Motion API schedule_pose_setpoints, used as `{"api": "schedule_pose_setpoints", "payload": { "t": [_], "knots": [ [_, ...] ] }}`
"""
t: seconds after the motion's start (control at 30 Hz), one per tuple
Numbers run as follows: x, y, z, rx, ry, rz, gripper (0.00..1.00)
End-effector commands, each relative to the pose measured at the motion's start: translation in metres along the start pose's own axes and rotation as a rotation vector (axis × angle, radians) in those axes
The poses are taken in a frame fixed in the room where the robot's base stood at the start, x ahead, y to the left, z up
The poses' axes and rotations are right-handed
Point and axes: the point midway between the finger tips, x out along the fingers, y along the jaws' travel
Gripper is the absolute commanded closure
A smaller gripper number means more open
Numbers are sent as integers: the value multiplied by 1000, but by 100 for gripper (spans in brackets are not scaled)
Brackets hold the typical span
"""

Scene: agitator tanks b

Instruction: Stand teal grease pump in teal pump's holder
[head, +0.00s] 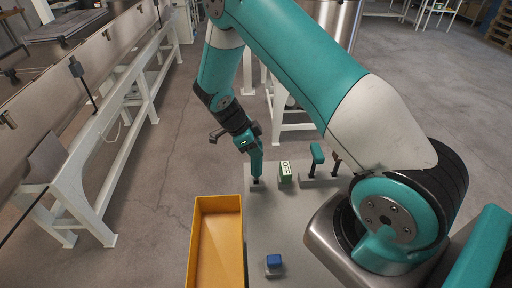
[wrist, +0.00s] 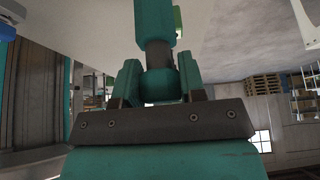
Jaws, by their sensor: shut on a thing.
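My gripper (head: 256,150) points down over the left edge of the grey deck in the head view. It is shut on the teal grease pump (wrist: 156,84), which shows between its fingers in the wrist view as a teal rounded end, a dark neck and a teal part beyond. In the head view the pump is small and hard to separate from the teal fingers. A dark end is just above or touching the deck; I cannot tell which. I cannot clearly make out the teal pump's holder.
A green block marked OFF (head: 286,171) is right of the gripper. Farther right, a teal-handled tool (head: 317,154) and a reddish one (head: 337,161) stand upright on a grey base. A yellow bin (head: 236,203) and blue-topped block (head: 274,260) are nearer. A metal conveyor (head: 60,85) stands left.

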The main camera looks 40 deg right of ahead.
Motion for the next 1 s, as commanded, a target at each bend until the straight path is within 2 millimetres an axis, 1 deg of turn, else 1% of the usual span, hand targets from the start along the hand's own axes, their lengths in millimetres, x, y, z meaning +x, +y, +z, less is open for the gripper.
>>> {"api": "schedule_pose_setpoints", "payload": {
  "t": [1.0],
  "knots": [
    [27,0,15,0,0,-1,100]
  ]
}}
